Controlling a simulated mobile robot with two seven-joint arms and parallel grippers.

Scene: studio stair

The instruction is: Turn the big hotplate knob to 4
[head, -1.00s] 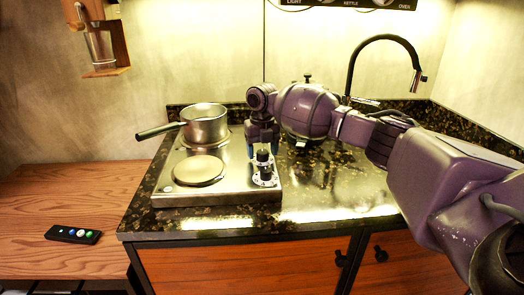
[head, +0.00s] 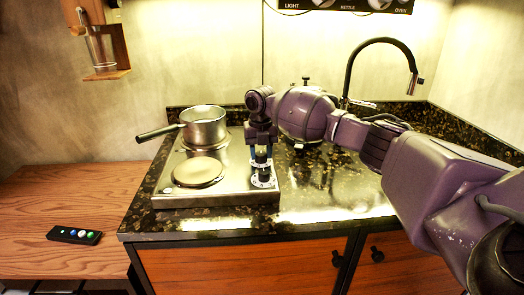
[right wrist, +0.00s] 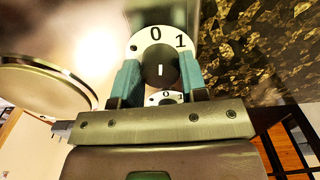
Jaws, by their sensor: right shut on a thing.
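The hotplate (head: 215,193) is a steel unit with two plates and two dark knobs at its right side. My right gripper (head: 261,157) points down and is shut on the rear knob (right wrist: 160,66), one teal finger on each side in the right wrist view. The white dial around this knob shows 0 and 1, and the knob's short white mark stands near the 0 side. The rest of the dial is hidden. The front knob (head: 264,175) stands free just in front of the gripper. My left gripper is not in view.
A pot (head: 204,127) sits on the rear plate, its handle pointing left. The front plate (head: 198,171) is bare. A black tap (head: 350,70) stands at the back right. A remote with coloured buttons (head: 74,235) lies on the wooden surface at left.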

